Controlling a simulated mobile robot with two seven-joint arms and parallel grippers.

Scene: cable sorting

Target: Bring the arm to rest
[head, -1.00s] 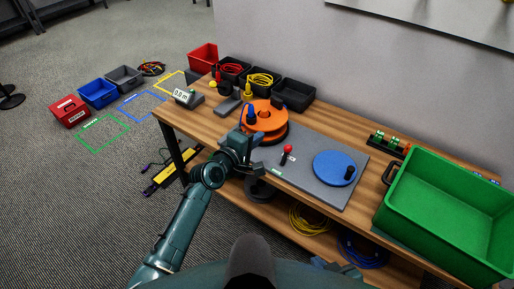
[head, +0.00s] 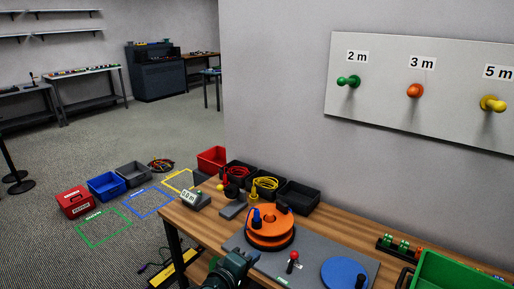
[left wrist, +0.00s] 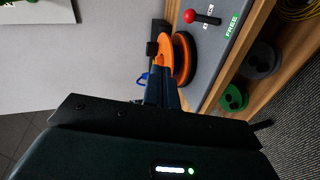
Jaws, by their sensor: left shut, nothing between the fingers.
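My left gripper (head: 248,258) shows at the bottom of the head view, at the front edge of the bench, just in front of the orange reel (head: 266,237). In the left wrist view its fingers (left wrist: 161,92) are together with nothing between them. The orange reel also shows beyond the fingertips there (left wrist: 182,58); I cannot tell the exact gap. Most of my left arm is below the head view. My right gripper is in neither view.
The wooden bench (head: 205,222) carries a grey board with a red-knobbed lever (head: 293,262) and a blue disc (head: 343,272). Black bins (head: 297,195) stand behind, and a green crate (head: 450,272) at the right. A wall panel (head: 385,100) has pegs. Floor bins stand left.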

